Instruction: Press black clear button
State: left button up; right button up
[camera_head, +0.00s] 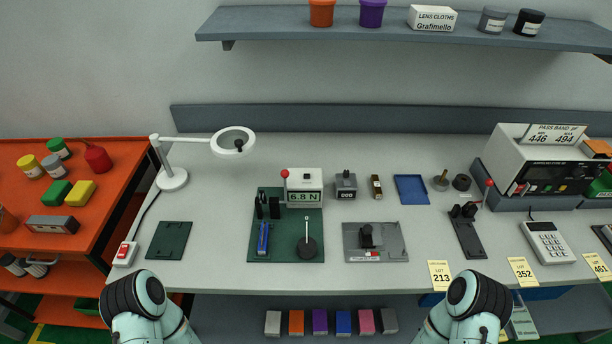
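A white force readout (304,184) stands at the back of a dark green baseplate (285,252). Its green display reads 6.8 N. A small dark patch (306,175) shows on its front above the display; I cannot tell if it is the black clear button. A red ball-topped lever (285,174) stands at its left edge. A small grey counter (346,188) stands right of it, reading 000, with a dark knob on top. Parts of my two arms show at the bottom edge. Neither gripper is in view.
A grey fixture (376,243) stands to the right. A magnifier lamp (232,142) stands at the left back. The table front between my arms is clear.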

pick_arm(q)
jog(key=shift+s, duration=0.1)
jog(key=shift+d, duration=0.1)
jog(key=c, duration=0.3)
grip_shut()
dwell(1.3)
